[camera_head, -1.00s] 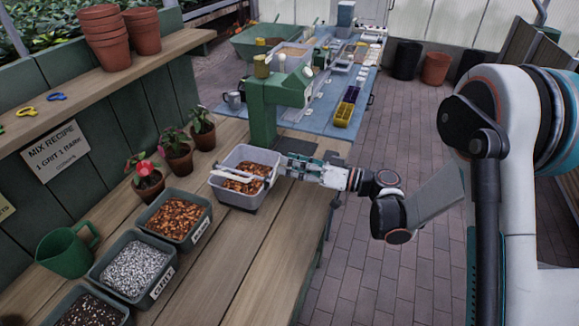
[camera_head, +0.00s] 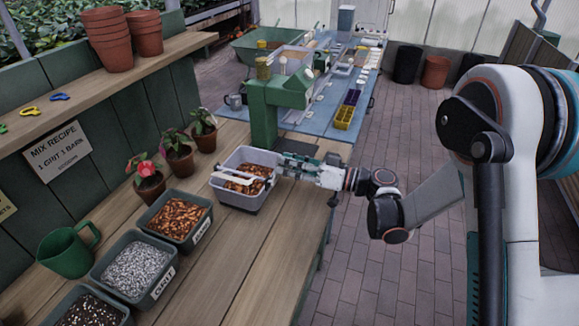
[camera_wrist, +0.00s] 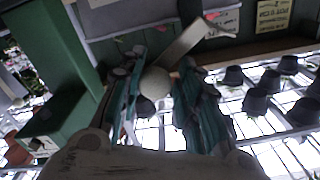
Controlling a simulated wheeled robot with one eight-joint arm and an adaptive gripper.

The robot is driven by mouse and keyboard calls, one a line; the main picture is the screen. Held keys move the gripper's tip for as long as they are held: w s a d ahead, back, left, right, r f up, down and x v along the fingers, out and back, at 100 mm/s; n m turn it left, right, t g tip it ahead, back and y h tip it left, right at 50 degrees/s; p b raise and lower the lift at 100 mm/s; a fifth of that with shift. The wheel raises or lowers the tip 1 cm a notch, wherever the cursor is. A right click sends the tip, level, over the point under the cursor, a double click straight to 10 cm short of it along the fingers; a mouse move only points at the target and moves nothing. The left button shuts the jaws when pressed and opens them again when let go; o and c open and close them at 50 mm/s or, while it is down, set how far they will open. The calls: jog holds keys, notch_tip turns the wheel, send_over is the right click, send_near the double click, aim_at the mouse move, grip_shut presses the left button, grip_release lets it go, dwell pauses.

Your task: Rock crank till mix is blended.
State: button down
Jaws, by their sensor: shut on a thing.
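The grey mixing bin (camera_head: 237,200) stands on the wooden bench in front of a green stand (camera_head: 263,128), with brown bark-like pieces inside. A pale crank bar (camera_head: 238,178) lies across its top. My gripper (camera_head: 277,165) reaches in from the right at the bin's right rim. In the wrist view, my gripper's fingers (camera_wrist: 158,92) are closed around a round pale crank knob (camera_wrist: 155,82). The pale crank arm (camera_wrist: 183,45) runs from it to the upper right. The fingers hide part of the crank in the head view.
Trays of bark (camera_head: 177,217), grit (camera_head: 133,268) and dark mix (camera_head: 90,310) line the bench near a green jug (camera_head: 68,250). Potted plants (camera_head: 178,155) stand behind. A blue table (camera_head: 330,115) lies beyond the stand. Bare bench lies in front of the bin.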

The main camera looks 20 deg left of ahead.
jog(key=shift+w+d+f, duration=0.1)
jog(key=shift+w+f, duration=0.1)
jog(key=c, duration=1.3)
grip_release()
jog(key=shift+w+f, duration=0.1)
jog(key=shift+w, duration=0.1)
jog(key=shift+s, duration=0.15)
jog(key=shift+d, duration=0.2)
jog(key=d, duration=1.1)
jog(key=shift+s+d, duration=0.25)
jog(key=shift+s, duration=0.2)
